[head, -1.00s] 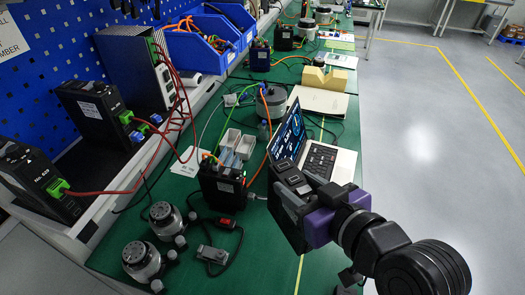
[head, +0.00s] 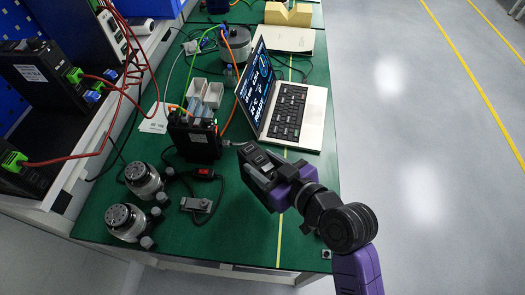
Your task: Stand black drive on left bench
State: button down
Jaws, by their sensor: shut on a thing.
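My gripper (head: 270,170) is shut on a dark boxy object, which I take to be the black drive (head: 256,184). The drive is partly hidden by the gripper, and its lower end is hard to make out. They show in front of the near part of the green-topped bench (head: 235,243), below the laptop in the picture. I cannot tell whether the drive touches the bench top. Another black drive-like box (head: 194,140) stands upright on the bench to the left of my gripper, with orange and green cables at its top.
A laptop (head: 290,107) stands open behind my gripper. Two round silver-and-black motors (head: 143,178) and a small grey box with a red switch (head: 197,204) are at the left. Cabled black units (head: 38,75) stand on the shelf. The bench's front middle is clear; open floor (head: 430,190) is right.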

jog(key=shift+w+f, duration=0.1)
jog(key=shift+f, duration=2.25)
jog(key=c, duration=0.7)
grip_release()
jog(key=shift+f, duration=0.2)
jog(key=b+v, duration=0.1)
jog(key=v, duration=1.1)
jog(key=shift+r+b, duration=0.15)
jog(key=shift+b, duration=0.15)
